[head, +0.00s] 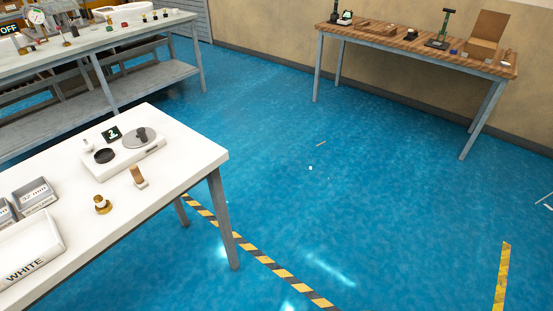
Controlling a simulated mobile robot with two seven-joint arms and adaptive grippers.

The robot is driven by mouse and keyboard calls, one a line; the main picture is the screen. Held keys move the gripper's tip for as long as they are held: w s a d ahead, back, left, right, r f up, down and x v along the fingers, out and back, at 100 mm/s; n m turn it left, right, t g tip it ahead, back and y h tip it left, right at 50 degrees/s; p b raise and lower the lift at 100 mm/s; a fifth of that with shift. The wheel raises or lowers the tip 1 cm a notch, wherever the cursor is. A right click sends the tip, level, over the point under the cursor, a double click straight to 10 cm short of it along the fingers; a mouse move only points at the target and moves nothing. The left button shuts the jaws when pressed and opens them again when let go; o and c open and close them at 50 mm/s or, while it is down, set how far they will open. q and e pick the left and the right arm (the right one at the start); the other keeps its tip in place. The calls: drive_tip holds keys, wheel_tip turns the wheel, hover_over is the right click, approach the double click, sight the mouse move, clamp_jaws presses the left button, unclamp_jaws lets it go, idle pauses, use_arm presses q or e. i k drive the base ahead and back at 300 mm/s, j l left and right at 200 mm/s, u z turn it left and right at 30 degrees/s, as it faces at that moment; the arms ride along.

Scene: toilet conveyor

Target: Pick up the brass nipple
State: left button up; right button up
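A small brass-coloured fitting (102,204), which looks like the brass nipple, stands upright on the white table (186,160) at the left. It has a wider round base and a paler top. It stands clear of the things around it. Neither of my grippers is in view.
Near the fitting are a brown and white block (138,178), a white device with dark round pads (128,155), a "2" sign (112,134), grey bins (33,195) and a white "WHITE" tray (28,250). A grey bench (100,40) and wooden table (400,45) stand behind; blue floor lies between.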

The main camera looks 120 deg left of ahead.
sight(103, 206)
drive_tip(key=u, duration=5.35)
